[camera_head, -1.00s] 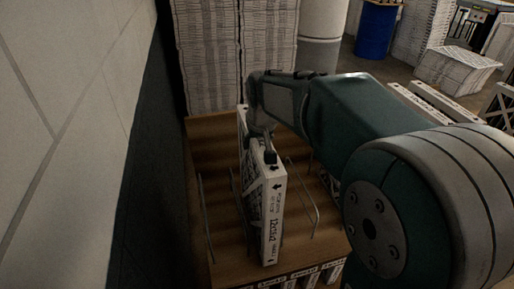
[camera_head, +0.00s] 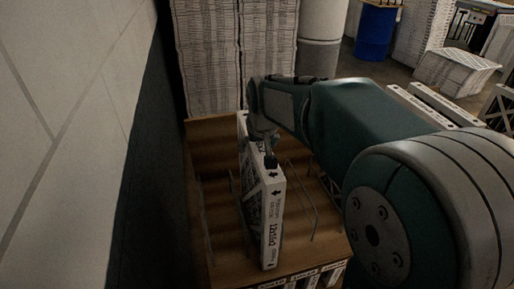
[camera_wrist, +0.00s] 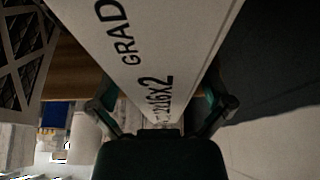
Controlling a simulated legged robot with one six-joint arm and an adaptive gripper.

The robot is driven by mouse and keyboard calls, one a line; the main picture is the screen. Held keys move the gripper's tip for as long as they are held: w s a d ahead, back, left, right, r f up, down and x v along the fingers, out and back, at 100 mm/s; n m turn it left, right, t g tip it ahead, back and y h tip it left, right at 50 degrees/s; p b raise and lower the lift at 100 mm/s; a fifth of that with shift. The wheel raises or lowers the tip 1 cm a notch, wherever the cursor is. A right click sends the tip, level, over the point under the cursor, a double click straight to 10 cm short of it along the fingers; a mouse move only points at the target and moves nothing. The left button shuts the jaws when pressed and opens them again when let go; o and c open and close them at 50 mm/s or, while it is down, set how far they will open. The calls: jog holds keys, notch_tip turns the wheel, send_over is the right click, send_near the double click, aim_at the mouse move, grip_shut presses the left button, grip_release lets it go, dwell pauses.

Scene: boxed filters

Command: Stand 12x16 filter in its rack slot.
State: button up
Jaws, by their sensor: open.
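The boxed filter (camera_head: 271,225), white with black print ending in a 12x16-type size, stands upright on edge on the brown wooden rack (camera_head: 215,140), between bent wire dividers (camera_head: 313,215). Its printed narrow edge (camera_wrist: 165,55) fills the middle of the wrist view; only part of the size shows. My gripper (camera_head: 266,150) is at the filter's top edge. In the wrist view its two fingers (camera_wrist: 160,108) are spread, one on each side of the filter. Whether either finger touches it I cannot tell.
A pale block wall (camera_head: 60,130) runs close along the left. Tall white stacks (camera_head: 235,55) stand behind the rack. More boxed filters (camera_head: 300,278) show below the rack's front edge. A blue drum (camera_head: 375,30) stands farther back. Bare rack lies left of the filter.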

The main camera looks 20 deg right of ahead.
jog(key=v, duration=1.1)
jog(key=shift+s, duration=0.1)
jog(key=shift+t, duration=0.3)
jog(key=s, duration=0.3)
jog(key=s+f, duration=0.1)
jog(key=s, duration=0.2)
jog(key=s+f, duration=0.1)
jog(key=s, duration=0.3)
jog(key=shift+f, duration=0.15)
jog(key=s+f, duration=0.7)
jog(key=s, duration=0.3)
jog(key=shift+s+t, duration=0.25)
jog(key=shift+t, duration=0.05)
